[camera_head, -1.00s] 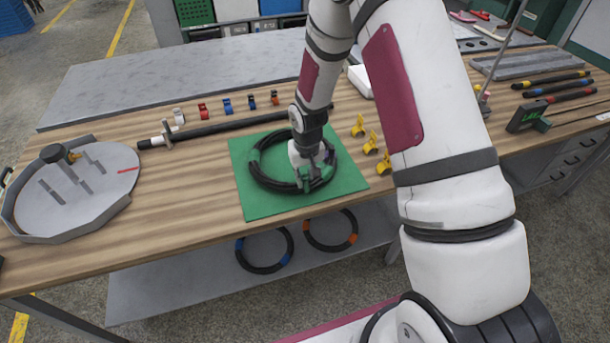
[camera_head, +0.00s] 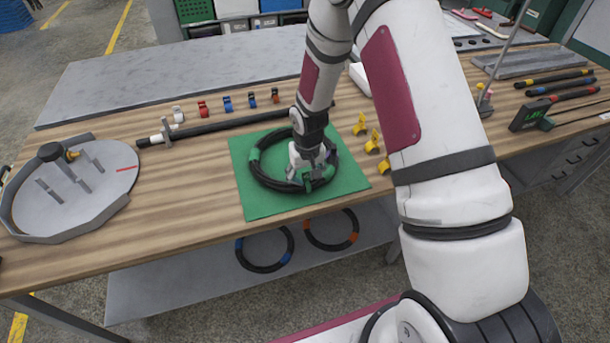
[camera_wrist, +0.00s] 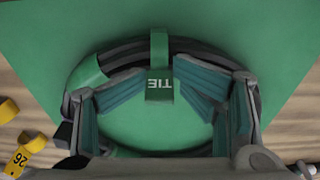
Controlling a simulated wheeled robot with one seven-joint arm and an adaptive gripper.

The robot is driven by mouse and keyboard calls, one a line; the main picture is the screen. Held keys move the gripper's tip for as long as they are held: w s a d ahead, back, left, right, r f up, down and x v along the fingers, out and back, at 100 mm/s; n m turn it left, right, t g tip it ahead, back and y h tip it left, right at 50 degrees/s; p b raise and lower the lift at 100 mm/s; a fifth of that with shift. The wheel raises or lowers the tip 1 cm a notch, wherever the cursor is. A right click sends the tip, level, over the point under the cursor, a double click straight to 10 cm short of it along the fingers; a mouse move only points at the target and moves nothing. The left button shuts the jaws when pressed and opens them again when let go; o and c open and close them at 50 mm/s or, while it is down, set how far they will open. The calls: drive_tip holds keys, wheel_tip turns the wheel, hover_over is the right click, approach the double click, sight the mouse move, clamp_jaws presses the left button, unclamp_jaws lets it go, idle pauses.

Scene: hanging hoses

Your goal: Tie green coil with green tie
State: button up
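The green coil (camera_head: 262,181), a black hose ring with green bands, lies on a green mat (camera_head: 247,202) on the bench. In the wrist view the coil (camera_wrist: 200,48) runs behind and beside my fingers. The green tie (camera_wrist: 159,88), marked TIE, sits across the coil's far side in that view. I cannot tell whether it closes fully around the hose. My gripper (camera_head: 312,178) is low over the coil's near right part. In the wrist view my gripper (camera_wrist: 160,82) has its fingers apart, one on each side of the tie, with narrow gaps.
Yellow clips (camera_head: 371,142) stand right of the mat. A long black bar (camera_head: 225,126) and several coloured clips (camera_head: 227,104) lie behind it. A grey round tray (camera_head: 75,190) is at left. Two coils, blue-banded (camera_head: 264,267) and orange-banded (camera_head: 331,246), are below the bench top.

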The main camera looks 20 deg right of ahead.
drive_tip(key=shift+s+f, duration=0.1)
drive_tip(key=shift+s, duration=0.45)
wheel_tip(320, 180, up, 12)
drive_tip(key=shift+s, duration=0.35)
drive_tip(key=s+r+t, duration=0.1)
drive_tip(key=s+r, duration=0.4)
drive_tip(key=r, duration=0.5)
drive_tip(key=s+r+t, duration=0.1)
drive_tip(key=s+r, duration=0.4)
drive_tip(key=r, duration=0.4)
drive_tip(key=s+r+t, duration=0.1)
drive_tip(key=s+r, duration=0.3)
drive_tip(key=s, duration=0.4)
drive_tip(key=s+r, duration=0.4)
drive_tip(key=s, duration=0.4)
drive_tip(key=shift+s+t, duration=0.25)
drive_tip(key=shift+t, duration=0.15)
